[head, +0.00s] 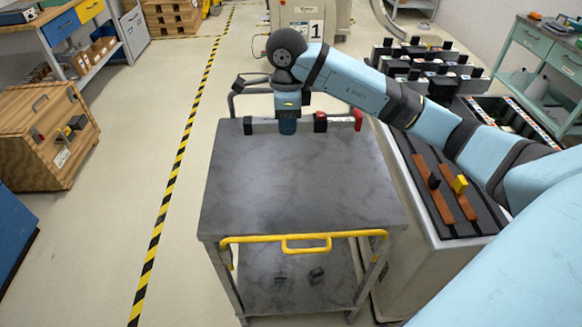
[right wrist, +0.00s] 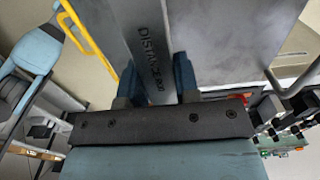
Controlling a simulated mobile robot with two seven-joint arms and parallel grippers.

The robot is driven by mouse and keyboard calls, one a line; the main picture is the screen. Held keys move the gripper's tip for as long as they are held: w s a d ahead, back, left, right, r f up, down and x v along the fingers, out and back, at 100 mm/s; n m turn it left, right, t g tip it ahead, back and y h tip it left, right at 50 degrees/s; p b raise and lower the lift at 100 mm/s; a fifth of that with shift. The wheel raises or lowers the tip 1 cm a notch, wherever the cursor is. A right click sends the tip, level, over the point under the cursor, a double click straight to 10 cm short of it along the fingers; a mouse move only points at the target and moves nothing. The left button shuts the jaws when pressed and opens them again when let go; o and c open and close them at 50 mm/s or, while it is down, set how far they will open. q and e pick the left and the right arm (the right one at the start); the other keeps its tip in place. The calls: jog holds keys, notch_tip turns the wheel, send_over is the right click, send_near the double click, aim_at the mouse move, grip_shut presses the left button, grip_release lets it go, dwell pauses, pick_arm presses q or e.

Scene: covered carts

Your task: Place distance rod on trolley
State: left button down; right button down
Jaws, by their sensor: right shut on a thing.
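The distance rod (head: 266,122) is a light grey bar lying crosswise over the far edge of the grey trolley's top (head: 295,185). My right gripper (head: 288,128) points down and is shut on it. In the right wrist view the rod (right wrist: 147,45), with its dark "DISTANCE ROD" lettering, runs between the two fingers (right wrist: 160,85). I cannot tell whether the rod touches the trolley top. The rest of the trolley top is bare. My left gripper is not in view.
A yellow handle (head: 305,241) crosses the trolley's near side. A cabinet with brown bars (head: 433,190) stands close on the right. A wooden crate (head: 50,135) stands at the left, with free floor and a striped line (head: 173,180) between.

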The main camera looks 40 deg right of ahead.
send_over(288, 178)
notch_tip(288, 178, down, 11)
jog(key=shift+f, duration=2.5)
jog(key=shift+f+b, duration=0.1)
jog(key=shift+b, duration=0.25)
jog(key=c, duration=0.8)
grip_release()
jog(key=shift+c, duration=0.2)
